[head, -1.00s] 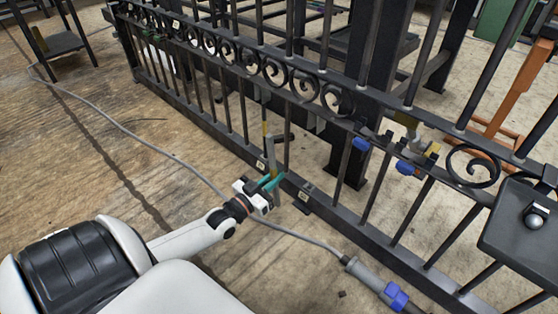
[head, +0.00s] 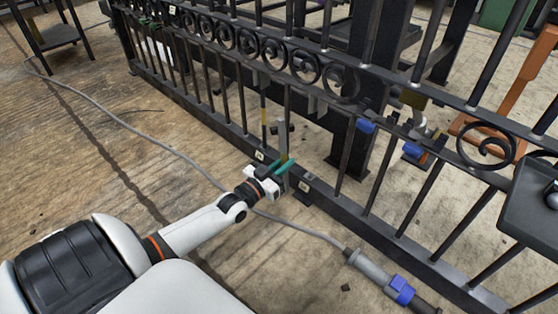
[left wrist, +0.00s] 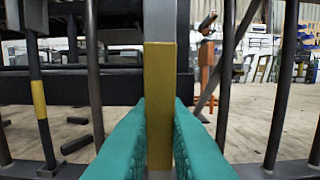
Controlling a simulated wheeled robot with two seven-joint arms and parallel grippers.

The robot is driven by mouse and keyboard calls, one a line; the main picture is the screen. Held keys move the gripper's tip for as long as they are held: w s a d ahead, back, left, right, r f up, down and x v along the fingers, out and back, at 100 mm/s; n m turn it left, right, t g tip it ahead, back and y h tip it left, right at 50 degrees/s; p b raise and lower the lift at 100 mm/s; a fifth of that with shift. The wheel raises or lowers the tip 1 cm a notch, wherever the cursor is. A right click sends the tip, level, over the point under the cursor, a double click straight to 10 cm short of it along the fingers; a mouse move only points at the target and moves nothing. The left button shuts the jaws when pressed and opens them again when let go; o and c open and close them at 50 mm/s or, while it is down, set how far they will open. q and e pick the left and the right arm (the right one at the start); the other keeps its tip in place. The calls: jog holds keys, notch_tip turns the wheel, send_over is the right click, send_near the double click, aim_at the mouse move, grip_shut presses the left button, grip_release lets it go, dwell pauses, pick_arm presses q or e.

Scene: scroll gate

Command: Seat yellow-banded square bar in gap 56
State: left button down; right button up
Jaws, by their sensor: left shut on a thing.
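My left gripper (head: 284,168) is shut on a grey square bar (head: 281,137) with a yellow band, close in front of the black gate. In the left wrist view the bar (left wrist: 159,22) stands upright between the teal fingers, its yellow band just above and between them. The gate's bottom rail (head: 346,220) runs past just behind the gripper. Small pale tags (head: 304,187) sit on this rail, their numbers too small to read. I cannot tell whether the bar touches the gate. My right gripper is not in view.
Another yellow-banded bar (left wrist: 39,95) stands in the gate to the left. Black scrolls (head: 340,84) line the upper rail. Open floor lies left.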

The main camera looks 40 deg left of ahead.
pick_arm(q)
jog(key=w+d+b, duration=0.1)
jog(key=w+b, duration=0.6)
jog(key=w, duration=0.5)
jog(key=shift+f, duration=0.25)
dwell(0.5)
jog(key=shift+s, duration=0.15)
dwell(0.7)
jog(key=shift+f, duration=1.1)
dwell(0.9)
jog(key=shift+w+d+f+g+p, duration=0.1)
jog(key=shift+w+f+g+p, duration=0.1)
jog(key=shift+w+g+p, duration=0.45)
dwell(1.0)
jog(key=shift+w, duration=0.1)
jog(key=c, duration=1.4)
grip_release()
jog(key=shift+o, duration=0.2)
jog(key=shift+t, duration=0.25)
